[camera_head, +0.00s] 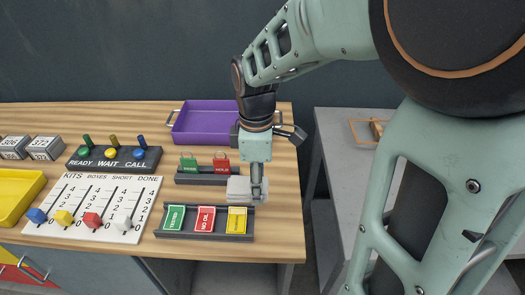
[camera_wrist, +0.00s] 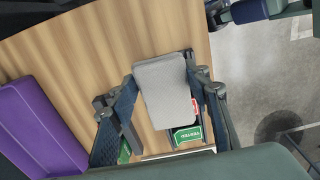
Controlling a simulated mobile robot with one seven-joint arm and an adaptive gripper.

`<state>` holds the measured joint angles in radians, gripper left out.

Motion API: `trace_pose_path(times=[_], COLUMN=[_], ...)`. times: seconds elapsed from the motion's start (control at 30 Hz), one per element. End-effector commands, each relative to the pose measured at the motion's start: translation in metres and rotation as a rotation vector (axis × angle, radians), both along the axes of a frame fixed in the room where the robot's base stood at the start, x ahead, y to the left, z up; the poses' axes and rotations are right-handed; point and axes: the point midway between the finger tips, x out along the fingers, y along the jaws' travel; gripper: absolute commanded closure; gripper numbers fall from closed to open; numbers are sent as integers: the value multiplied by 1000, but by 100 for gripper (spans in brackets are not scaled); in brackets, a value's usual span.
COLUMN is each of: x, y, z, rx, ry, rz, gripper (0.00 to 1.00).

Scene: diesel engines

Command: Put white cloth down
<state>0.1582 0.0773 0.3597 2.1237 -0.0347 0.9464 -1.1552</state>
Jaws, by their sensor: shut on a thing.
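A folded white cloth (camera_head: 240,188) is held by my gripper (camera_head: 257,180) above the right part of the wooden table, just behind the tray of coloured cards. In the wrist view the cloth (camera_wrist: 163,88) looks pale grey and flat, and lies between the two fingers of my gripper (camera_wrist: 165,100). My gripper is shut on it. In the wrist view the cloth hides part of the card tray below. I cannot tell the exact gap between the cloth and the table.
A dark tray (camera_head: 250,230) holds green, red and yellow cards at the front edge. A purple tray (camera_head: 208,121) stands behind, and a small rack (camera_head: 203,180) with padlock-like tags lies between. A white slider board (camera_head: 95,205) is at left. A grey table (camera_head: 345,150) stands right, across a gap.

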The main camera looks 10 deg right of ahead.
Motion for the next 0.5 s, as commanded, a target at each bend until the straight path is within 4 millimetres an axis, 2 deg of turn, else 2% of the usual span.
trace_pose_path(times=[0.17,0.5], x=[19,77], y=[-14,-55], z=[-11,-47], rx=[2,3], ry=[5,4], rz=[-3,-3], gripper=[84,84])
